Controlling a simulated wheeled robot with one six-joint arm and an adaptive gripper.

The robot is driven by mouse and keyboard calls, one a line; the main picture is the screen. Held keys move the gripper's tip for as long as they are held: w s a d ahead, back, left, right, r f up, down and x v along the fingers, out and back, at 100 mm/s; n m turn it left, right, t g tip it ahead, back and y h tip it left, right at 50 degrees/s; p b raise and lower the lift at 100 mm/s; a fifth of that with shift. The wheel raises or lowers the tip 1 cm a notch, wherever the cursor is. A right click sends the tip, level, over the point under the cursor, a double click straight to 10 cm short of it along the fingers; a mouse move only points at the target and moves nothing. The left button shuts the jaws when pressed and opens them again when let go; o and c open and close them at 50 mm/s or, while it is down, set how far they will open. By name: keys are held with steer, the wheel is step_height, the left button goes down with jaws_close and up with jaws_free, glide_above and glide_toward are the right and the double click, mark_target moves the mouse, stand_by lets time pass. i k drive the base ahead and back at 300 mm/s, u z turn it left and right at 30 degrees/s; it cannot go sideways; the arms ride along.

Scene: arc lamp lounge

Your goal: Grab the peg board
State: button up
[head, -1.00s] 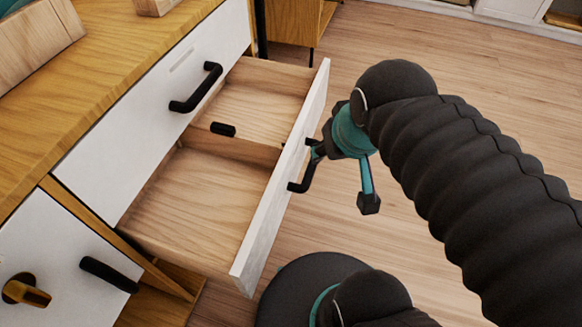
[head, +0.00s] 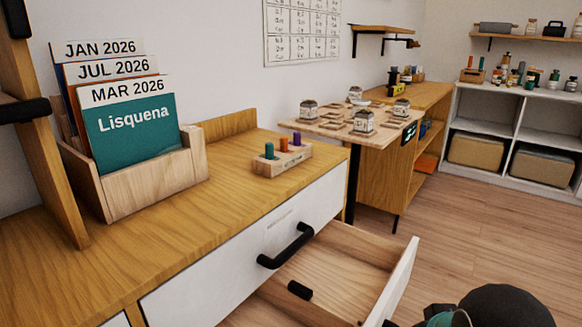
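The peg board (head: 282,161) is a small light-wood block holding a teal, an orange and a purple peg upright. It stands on the wooden cabinet top (head: 225,215), near the back right end. My gripper (head: 436,316) shows only in part at the bottom edge, beside the front of the open drawer, below and right of the peg board and well apart from it. Its fingertips are cut off by the frame, so its opening and contact with the drawer handle cannot be seen.
The open drawer (head: 340,260) juts out below the peg board, with a small black object (head: 300,290) inside. A wooden file holder (head: 150,185) with dated folders stands left. Behind is a table (head: 330,128) with several jars. Floor at right is clear.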

mark_target(282, 162)
steer(key=u, duration=1.75)
steer(key=k, duration=0.35)
steer(key=z, duration=0.4)
